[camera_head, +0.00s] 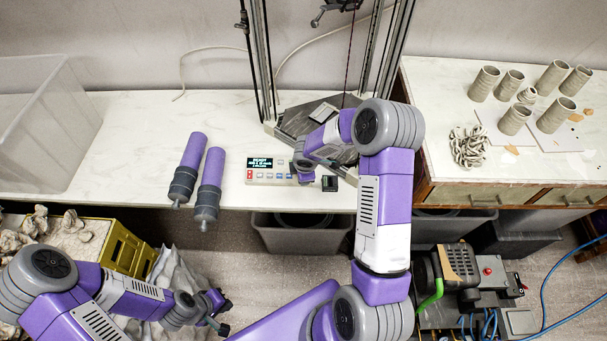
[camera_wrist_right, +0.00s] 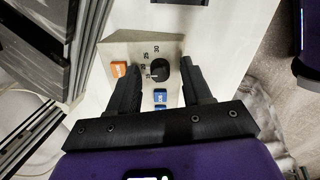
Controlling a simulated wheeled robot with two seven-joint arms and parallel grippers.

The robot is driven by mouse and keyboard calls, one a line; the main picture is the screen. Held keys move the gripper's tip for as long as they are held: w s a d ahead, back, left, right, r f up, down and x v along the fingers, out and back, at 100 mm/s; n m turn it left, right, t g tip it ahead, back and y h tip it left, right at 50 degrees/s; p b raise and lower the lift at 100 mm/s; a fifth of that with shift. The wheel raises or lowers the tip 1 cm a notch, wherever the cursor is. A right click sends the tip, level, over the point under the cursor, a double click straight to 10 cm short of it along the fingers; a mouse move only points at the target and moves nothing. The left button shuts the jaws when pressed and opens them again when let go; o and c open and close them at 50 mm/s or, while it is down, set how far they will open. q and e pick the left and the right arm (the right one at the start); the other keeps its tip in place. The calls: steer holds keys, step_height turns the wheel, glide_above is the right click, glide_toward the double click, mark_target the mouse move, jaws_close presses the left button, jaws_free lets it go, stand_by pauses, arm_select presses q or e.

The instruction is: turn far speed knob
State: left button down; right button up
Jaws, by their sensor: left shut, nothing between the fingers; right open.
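The control box (camera_head: 262,178) sits at the bench's front edge, with a lit screen and a row of buttons. Its right end is hidden by my right gripper (camera_head: 308,174) in the head view. In the right wrist view, a black speed knob (camera_wrist_right: 160,71) with a printed number scale shows on the panel. The open fingers of my right gripper (camera_wrist_right: 160,80) lie on either side of it, with gaps; I cannot tell their height above the panel. My left gripper (camera_head: 219,325) is shut and empty, low at the left, away from the box.
An orange button (camera_wrist_right: 118,70) and blue buttons (camera_wrist_right: 160,96) lie close to the knob. Two purple cylinders (camera_head: 194,150) lie left of the box. A printer-like frame (camera_head: 262,60) stands behind. A grey bin (camera_head: 290,238) is below the bench edge. Clay cups (camera_head: 485,83) stand at right.

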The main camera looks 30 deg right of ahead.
jaws_close()
steer(key=shift+f+m+b, duration=0.15)
steer(key=shift+m+b, duration=0.35)
steer(key=shift+b, duration=0.35)
steer(key=m+b, duration=0.3)
steer(key=b, duration=0.1)
steer(key=shift+m+b, duration=0.3)
steer(key=shift+b, duration=0.1)
steer(key=m+b, duration=0.3)
jaws_free()
steer(key=shift+r, duration=0.2)
